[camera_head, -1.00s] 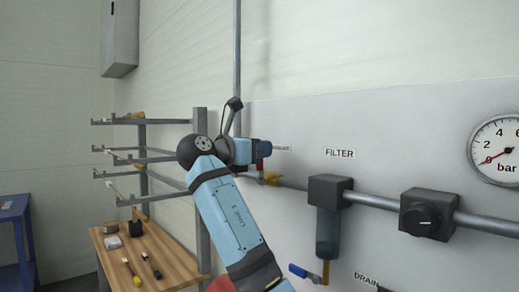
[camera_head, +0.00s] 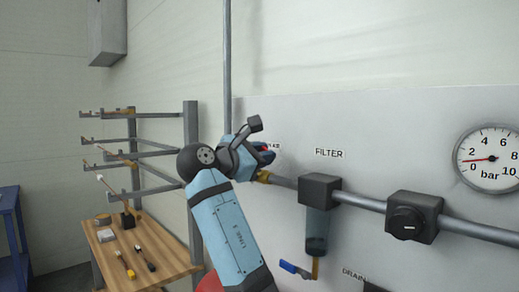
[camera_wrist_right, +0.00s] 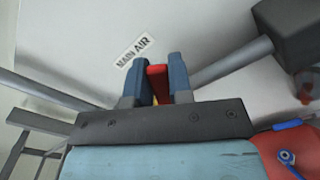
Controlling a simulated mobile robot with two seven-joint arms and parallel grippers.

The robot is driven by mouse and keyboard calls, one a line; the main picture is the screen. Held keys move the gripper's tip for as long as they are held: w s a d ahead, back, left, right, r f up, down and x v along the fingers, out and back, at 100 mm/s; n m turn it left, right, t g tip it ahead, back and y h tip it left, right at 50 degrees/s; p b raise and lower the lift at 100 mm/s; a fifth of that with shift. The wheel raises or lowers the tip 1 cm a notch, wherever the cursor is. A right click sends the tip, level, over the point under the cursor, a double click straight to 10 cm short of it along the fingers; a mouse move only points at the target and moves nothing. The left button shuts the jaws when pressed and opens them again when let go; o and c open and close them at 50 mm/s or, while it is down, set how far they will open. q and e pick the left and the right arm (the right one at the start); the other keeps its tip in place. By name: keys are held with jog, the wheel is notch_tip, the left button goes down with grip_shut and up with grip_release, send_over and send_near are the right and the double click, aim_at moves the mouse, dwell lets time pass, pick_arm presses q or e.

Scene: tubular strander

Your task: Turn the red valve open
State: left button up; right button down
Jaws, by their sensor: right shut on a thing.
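The red valve handle (camera_wrist_right: 157,84) stands between the two blue fingers of my right gripper (camera_wrist_right: 159,70) in the right wrist view, just below the MAIN AIR label (camera_wrist_right: 135,50). The jaws are shut on it. In the head view my right gripper (camera_head: 267,153) is at the pipe left of the filter, and only a little red of the handle shows beside it. The brass valve body (camera_head: 263,176) shows below the gripper on the pipe. My left gripper is not in view.
The filter (camera_head: 319,190), a black regulator knob (camera_head: 407,222) and a pressure gauge (camera_head: 489,160) are right of the valve. The gauge needle sits between 0 and 2. A blue drain lever (camera_head: 294,269) is below. A wooden bench (camera_head: 165,265) and a rack (camera_head: 190,150) stand left.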

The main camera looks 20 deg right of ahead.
jog(key=shift+s+f+m, duration=0.1)
jog(key=shift+s+m, duration=0.05)
jog(key=shift+m, duration=0.15)
jog(key=c, duration=1)
grip_release()
jog(key=v, duration=1.4)
jog(key=shift+d, duration=0.1)
jog(key=shift+c, duration=0.5)
